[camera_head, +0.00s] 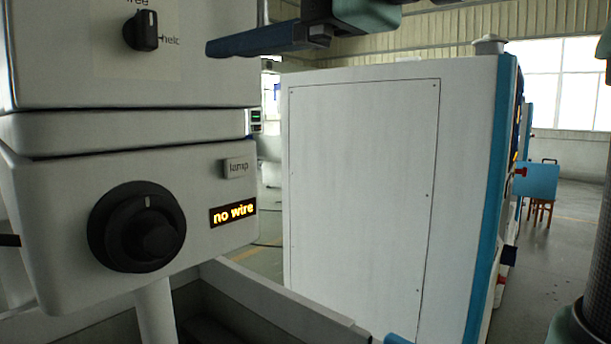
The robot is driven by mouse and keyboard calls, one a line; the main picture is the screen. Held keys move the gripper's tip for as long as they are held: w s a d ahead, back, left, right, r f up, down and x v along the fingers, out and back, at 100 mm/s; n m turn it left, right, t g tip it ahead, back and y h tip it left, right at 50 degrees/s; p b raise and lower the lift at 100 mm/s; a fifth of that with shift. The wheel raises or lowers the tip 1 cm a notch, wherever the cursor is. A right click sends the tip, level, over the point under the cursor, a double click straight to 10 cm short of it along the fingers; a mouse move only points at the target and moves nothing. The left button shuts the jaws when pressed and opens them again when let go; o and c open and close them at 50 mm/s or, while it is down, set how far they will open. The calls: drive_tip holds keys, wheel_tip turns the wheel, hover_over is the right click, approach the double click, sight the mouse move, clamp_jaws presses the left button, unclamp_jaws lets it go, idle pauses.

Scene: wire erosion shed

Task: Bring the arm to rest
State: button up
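My gripper (228,46) shows at the top of the head view, with a dark blue-grey finger pointing left. Its green and black body is cut off by the top edge. I see it side-on, so I cannot tell whether the fingers are apart or together. No held object shows. Most of the arm is out of view.
A white machine head (60,200) with a black knob (137,227), a lamp button (236,168) and a lit "no wire" display (233,212) stands close at left. A white cabinet (365,190) with blue edging fills the middle. Open floor (560,240) shows at right.

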drive_tip(key=w+d+f+m+t+h, duration=0.2)
drive_tip(key=w+f+m+t+h, duration=0.25)
drive_tip(key=m+t, duration=0.8)
drive_tip(key=s+d+f+m+t+h, duration=0.1)
drive_tip(key=s+d+m+h, duration=0.1)
drive_tip(key=s+m+h, duration=0.2)
drive_tip(key=s+d+f+m+t+h, duration=0.2)
drive_tip(key=s+m+h, duration=0.3)
drive_tip(key=m, duration=0.6)
drive_tip(key=shift+s+h, duration=0.25)
drive_tip(key=shift+h, duration=0.1)
drive_tip(key=shift+m+t, duration=0.25)
